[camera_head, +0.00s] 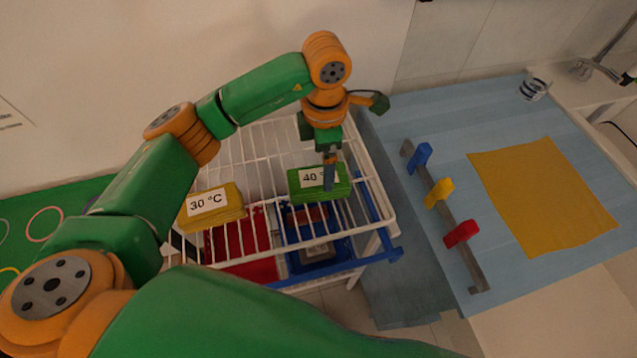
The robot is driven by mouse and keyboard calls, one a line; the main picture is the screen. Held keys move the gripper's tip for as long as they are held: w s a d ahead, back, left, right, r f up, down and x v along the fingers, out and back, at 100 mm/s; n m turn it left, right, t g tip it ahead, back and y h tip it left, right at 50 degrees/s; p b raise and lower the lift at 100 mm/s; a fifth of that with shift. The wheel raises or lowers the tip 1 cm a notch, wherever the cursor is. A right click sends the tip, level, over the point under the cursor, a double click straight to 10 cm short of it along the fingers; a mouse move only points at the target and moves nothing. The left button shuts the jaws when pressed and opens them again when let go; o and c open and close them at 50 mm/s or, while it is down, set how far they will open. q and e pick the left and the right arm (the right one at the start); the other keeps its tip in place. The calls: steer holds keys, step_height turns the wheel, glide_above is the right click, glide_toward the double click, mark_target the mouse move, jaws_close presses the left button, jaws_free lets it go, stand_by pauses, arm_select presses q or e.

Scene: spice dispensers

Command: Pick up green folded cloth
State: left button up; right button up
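The green folded cloth (305,188) lies on a white wire rack (262,150), with a white "40 °C" label on top. My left gripper (329,183) points down over the right part of this cloth, and its finger overlaps the label. Only one finger side shows clearly, so I cannot tell whether it is open or shut, or whether it touches the cloth. My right gripper is not in view.
A yellow folded cloth (213,211) labelled "30 °C" lies left on the rack. Red and blue bins (237,245) sit below. To the right, a blue surface (445,130) holds a flat yellow cloth (545,195), a bar with coloured pegs (440,192) and a striped cup (535,87).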

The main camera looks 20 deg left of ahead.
mark_target(322, 176)
arm_select(q)
steer(key=f+p, duration=0.1)
steer(key=f, duration=0.1)
steer(key=s+f+p, duration=0.1)
steer(key=f, duration=0.1)
steer(key=shift+w+f, duration=0.2)
steer(key=shift+f, duration=0.25)
steer(key=c, duration=1.3)
